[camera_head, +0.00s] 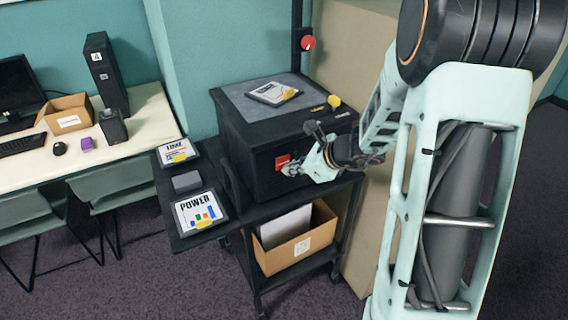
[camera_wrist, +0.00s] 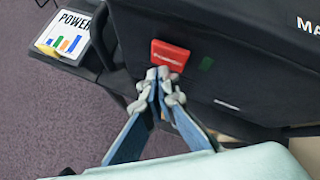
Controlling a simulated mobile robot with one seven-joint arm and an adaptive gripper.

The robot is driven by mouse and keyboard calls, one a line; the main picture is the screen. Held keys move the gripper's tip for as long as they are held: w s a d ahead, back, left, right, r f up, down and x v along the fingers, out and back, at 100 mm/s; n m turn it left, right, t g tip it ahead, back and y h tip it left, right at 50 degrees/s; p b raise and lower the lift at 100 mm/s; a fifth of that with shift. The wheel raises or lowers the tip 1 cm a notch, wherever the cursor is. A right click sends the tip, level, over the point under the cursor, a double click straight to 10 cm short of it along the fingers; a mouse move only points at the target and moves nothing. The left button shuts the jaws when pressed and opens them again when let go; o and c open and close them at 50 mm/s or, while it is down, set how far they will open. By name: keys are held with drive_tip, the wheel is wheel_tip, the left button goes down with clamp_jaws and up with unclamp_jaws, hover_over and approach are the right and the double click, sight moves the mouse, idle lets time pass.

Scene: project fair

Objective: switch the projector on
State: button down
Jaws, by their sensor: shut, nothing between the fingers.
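The projector is a large black box (camera_head: 250,135) on a dark cart, with a grey glass-like top. A red switch (camera_head: 282,161) sits on its front face; in the wrist view the red switch (camera_wrist: 169,56) carries small lettering too blurred to read surely. A small dark green patch (camera_wrist: 206,64) lies just right of it. My gripper (camera_head: 291,170) is at the front face, just below the red switch. In the wrist view my gripper (camera_wrist: 160,76) is shut and empty, its fingertips at the switch's lower edge. I cannot tell whether they touch it.
A card marked POWER (camera_head: 199,211) and a card marked TIME (camera_head: 177,152) lie on the cart's left shelf beside a grey block (camera_head: 186,182). A cardboard box (camera_head: 297,250) stands on the lower shelf. A red round knob (camera_head: 308,43) is on a post behind. A desk (camera_head: 145,128) stands left.

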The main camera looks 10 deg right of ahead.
drive_tip(key=shift+w+a, duration=0.15)
drive_tip(key=shift+w, duration=0.2)
drive_tip(key=shift+w, duration=0.25)
idle(0.4)
drive_tip(key=shift+s+b, duration=0.35)
drive_tip(key=shift+s, duration=0.35)
drive_tip(key=s+d+b, duration=0.1)
drive_tip(key=s+d, duration=0.1)
drive_tip(key=s, duration=0.3)
drive_tip(key=shift+s, duration=0.35)
drive_tip(key=shift+d, duration=0.15)
